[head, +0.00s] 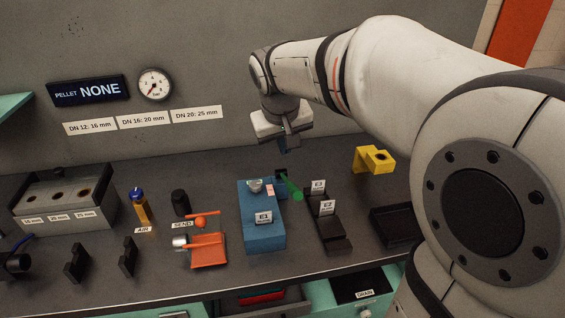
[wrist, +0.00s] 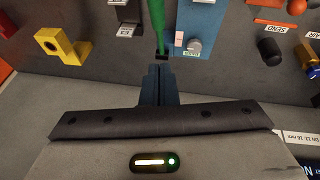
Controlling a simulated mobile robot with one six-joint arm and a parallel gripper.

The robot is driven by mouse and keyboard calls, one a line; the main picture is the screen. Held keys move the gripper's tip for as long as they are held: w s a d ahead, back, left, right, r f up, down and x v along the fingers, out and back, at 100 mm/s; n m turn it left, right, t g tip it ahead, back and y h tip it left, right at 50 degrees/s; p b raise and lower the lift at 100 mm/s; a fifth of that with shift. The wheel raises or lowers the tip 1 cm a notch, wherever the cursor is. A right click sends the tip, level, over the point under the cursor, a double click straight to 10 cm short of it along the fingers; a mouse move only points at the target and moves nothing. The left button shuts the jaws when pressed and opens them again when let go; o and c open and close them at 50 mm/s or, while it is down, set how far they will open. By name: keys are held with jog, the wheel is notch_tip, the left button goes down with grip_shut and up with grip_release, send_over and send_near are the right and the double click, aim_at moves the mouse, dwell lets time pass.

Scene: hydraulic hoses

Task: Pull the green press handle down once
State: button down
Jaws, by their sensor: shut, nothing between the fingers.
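The green press handle (head: 290,186) is a slim bar with a round end, slanting along the right side of the blue press block (head: 249,232). My gripper (head: 284,150) hangs from above near the handle's far end, its fingers pointing down. In the wrist view the green handle (wrist: 156,22) runs from the top edge down toward my gripper's fingertips (wrist: 162,66). The fingers are shut with nothing between them. I cannot tell whether they touch the handle or the dark part at its end. The blue press (wrist: 200,20) shows just right of the handle.
A yellow bracket (head: 374,159) stands right of the handle, and dark labelled blocks (head: 331,229) sit close to it. An orange-red lever stand (head: 208,251) is left of the press. A display reading NONE (head: 88,91) and a gauge (head: 155,84) are on the wall.

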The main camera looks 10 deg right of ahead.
send_over(292, 185)
jog(key=a, duration=0.2)
notch_tip(292, 185, down, 7)
jog(key=shift+s+d+f+p, duration=0.2)
jog(key=shift+d+f+p, duration=0.1)
jog(key=shift+f, duration=0.3)
jog(key=shift+s+d+f+p, duration=0.2)
jog(key=shift+f+p, duration=0.05)
jog(key=shift+f, duration=0.3)
jog(key=shift+s+f, duration=0.25)
jog(key=shift+f, duration=0.05)
jog(key=shift+s+d+f, duration=0.1)
jog(key=shift+d+f, duration=0.05)
jog(key=shift+f, duration=0.2)
jog(key=shift+f, duration=0.1)
